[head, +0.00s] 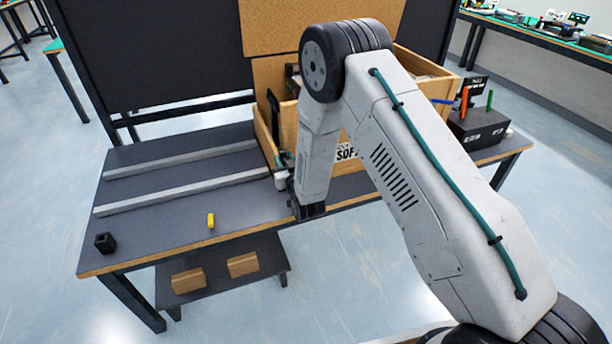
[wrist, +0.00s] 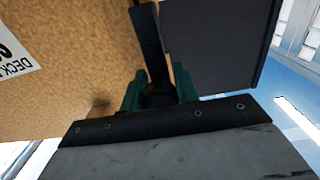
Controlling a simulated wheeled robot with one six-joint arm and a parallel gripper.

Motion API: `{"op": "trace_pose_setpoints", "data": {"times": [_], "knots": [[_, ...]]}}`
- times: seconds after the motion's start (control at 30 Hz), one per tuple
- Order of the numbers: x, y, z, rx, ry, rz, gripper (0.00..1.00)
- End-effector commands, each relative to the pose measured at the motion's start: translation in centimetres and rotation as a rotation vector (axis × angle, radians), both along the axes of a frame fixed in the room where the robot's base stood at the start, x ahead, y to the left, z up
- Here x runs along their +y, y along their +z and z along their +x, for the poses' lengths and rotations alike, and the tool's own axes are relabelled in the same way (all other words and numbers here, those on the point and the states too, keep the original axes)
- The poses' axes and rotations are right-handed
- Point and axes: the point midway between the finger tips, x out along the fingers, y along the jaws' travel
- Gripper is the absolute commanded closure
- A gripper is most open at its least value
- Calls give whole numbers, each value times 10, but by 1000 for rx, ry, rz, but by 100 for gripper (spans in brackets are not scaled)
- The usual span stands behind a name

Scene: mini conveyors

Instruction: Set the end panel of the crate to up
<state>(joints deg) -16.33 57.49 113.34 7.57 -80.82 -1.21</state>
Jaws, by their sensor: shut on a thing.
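The wooden crate (head: 402,55) stands on the dark table, partly hidden behind my arm. A low wooden part at its left end (head: 263,135) shows beside a dark upright bar (head: 274,112); I cannot tell for certain which piece is the end panel or its exact angle. My gripper (head: 282,179) is at the crate's front left corner. In the wrist view, its teal fingers (wrist: 158,88) are shut on a dark narrow bar (wrist: 150,40) beside a wooden face (wrist: 70,60) with a white label. The fingertip contact is partly hidden.
Two grey rails (head: 180,192) run along the table left of the crate. A yellow piece (head: 211,220) and a black block (head: 105,242) lie near the front edge. A black box with coloured pegs (head: 478,127) stands right. A low shelf (head: 215,278) holds wooden blocks.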

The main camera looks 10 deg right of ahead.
Motion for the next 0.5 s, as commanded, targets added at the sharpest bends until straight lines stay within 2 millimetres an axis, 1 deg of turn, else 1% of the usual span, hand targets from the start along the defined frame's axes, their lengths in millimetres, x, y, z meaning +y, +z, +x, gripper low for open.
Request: {"op": "trace_pose_setpoints", "data": {"times": [0.03,0.2,0.3,0.4,0.5], "knots": [[5,26,1,-13,4,4,100],[8,84,0,-14,6,4,100],[8,115,0,-13,6,3,100],[8,141,0,-13,7,4,100],[8,162,0,-12,7,4,100]]}}
